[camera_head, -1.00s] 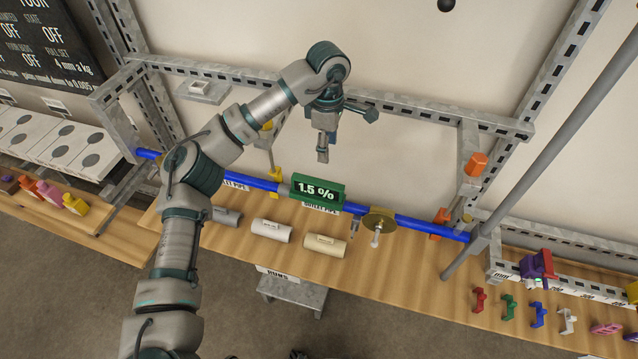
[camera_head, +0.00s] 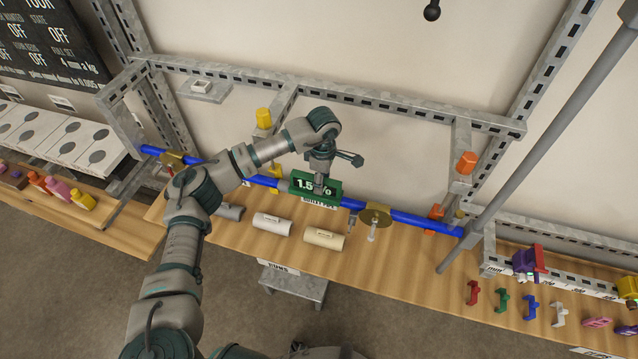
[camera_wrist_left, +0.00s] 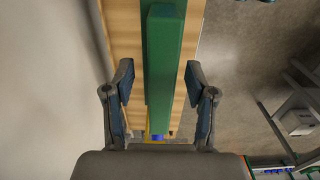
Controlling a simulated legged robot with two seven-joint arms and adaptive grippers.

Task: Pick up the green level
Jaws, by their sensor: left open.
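The green level (camera_head: 329,198) sits on the blue pipe (camera_head: 402,219) near the middle of the head view, with a "1.5 %" style display partly covered by my gripper. My left gripper (camera_head: 318,190) is right at the level, in front of its display from the head view. In the left wrist view the green level (camera_wrist_left: 165,60) runs lengthwise between the two open fingers of my left gripper (camera_wrist_left: 160,85), with a gap on each side. My right gripper is not in view.
White and cream pipe pieces (camera_head: 324,238) lie on the wooden bench (camera_head: 390,265) below the pipe. A brass disc (camera_head: 376,215) is on the pipe right of the level. A grey metal frame (camera_head: 400,103) stands behind. Small coloured clips (camera_head: 502,300) lie at the right.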

